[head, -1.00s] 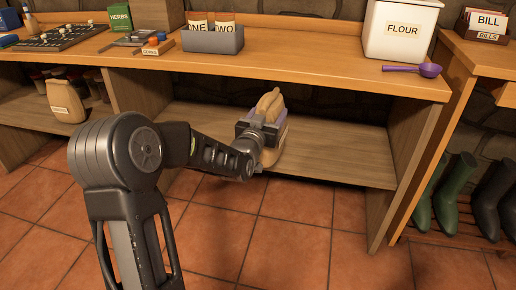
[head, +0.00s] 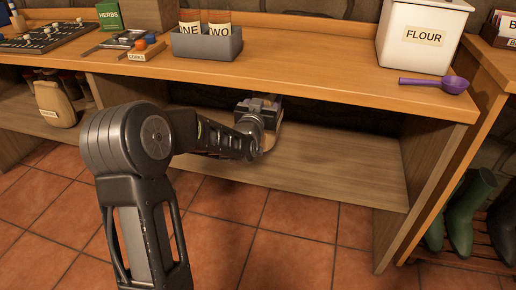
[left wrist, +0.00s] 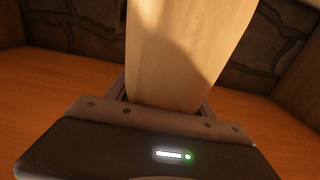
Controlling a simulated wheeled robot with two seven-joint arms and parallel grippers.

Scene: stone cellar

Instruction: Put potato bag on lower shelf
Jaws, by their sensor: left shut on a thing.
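My left gripper (head: 262,108) is shut on a tan paper bag, taken to be the potato bag (head: 270,141). It is under the tabletop, over the back part of the lower shelf (head: 345,172). Only a small part of the bag shows beside the gripper in the head view; the gripper and the tabletop edge hide the rest. In the left wrist view the bag (left wrist: 185,45) stands up between the fingers, with wood around it and stone wall behind. I cannot tell whether it touches the shelf. No label shows on it. My right gripper is not in view.
The tabletop (head: 300,72) overhangs the shelf, and a side panel (head: 425,180) closes it on the right. The shelf right of the gripper is clear. Another labelled bag (head: 55,104) stands in the left bay. A flour tin (head: 422,45) and purple scoop (head: 440,83) are on top.

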